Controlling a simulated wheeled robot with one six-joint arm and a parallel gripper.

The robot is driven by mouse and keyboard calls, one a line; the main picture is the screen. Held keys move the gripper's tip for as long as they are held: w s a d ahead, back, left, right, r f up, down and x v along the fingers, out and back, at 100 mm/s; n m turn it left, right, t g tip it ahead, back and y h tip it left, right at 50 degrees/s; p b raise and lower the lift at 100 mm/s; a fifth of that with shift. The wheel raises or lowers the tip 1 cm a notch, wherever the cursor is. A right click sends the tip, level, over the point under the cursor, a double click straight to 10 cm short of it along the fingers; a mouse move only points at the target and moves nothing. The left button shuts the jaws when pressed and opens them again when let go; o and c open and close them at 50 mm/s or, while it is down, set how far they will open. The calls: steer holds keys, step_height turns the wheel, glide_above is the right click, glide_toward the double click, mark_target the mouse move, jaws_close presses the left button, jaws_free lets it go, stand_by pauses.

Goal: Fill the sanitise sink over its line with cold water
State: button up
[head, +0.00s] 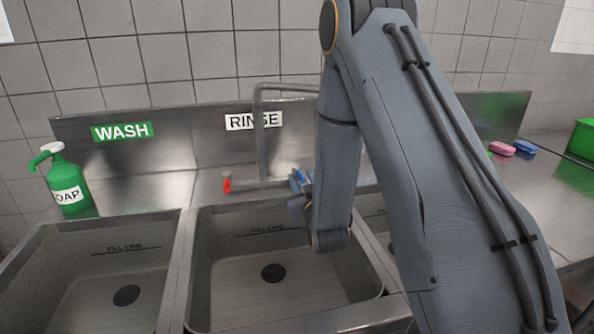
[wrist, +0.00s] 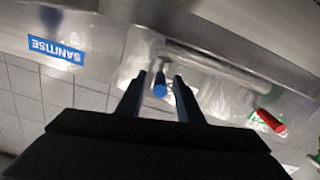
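The blue tap handle (wrist: 159,85) shows in the wrist view between my gripper's two dark fingers (wrist: 159,80), with gaps on both sides. My gripper is open; I cannot tell how deep the handle sits between the fingers. In the head view the gripper (head: 300,182) is at the tap's right side, mostly behind my arm. The red handle (head: 227,183) is at the tap's left and also shows in the wrist view (wrist: 270,121). The grey spout (head: 259,130) rises behind the middle sink. My arm hides most of the sanitise sink (head: 373,214), including its line and water level.
The wash sink (head: 178,250) and rinse sink (head: 205,290) look empty, with drains visible. A green soap bottle (head: 70,190) stands at the left. The blue SANITISE sign (wrist: 57,50) appears upside down.

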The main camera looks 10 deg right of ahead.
mark_target(297, 170)
steer(key=w+p, duration=0.1)
steer(key=w, duration=0.4)
steer(key=shift+w, duration=0.4)
jaws_close()
